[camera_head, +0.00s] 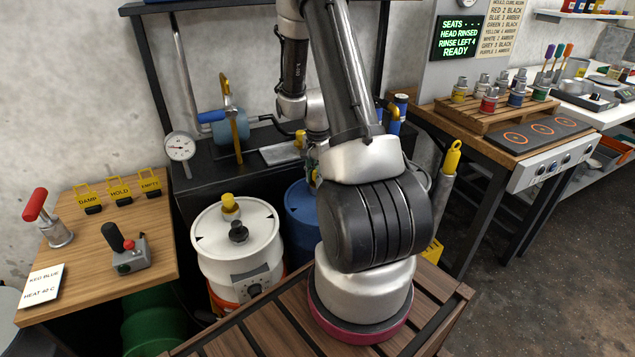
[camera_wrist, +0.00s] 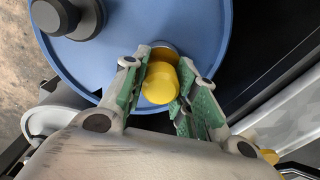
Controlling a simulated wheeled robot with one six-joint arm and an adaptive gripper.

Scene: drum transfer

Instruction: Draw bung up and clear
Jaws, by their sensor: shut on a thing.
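A yellow bung (camera_wrist: 160,85) is between the green-padded fingers of my gripper (camera_wrist: 163,80) in the wrist view. The fingers are shut on it from both sides. It is over the lid of the blue drum (camera_wrist: 205,30), near the rim. A dark cap (camera_wrist: 56,16) stands on the same lid. In the head view, the blue drum (camera_head: 302,212) is partly hidden behind my arm, and the grip itself is mostly hidden.
A white drum (camera_head: 265,222) with its own yellow bung (camera_head: 230,206) and black cap (camera_head: 238,232) stands left of the blue drum. A dial gauge (camera_head: 180,147) and a wooden side table (camera_head: 150,200) are to the left. A hotplate bench (camera_head: 500,140) is at right.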

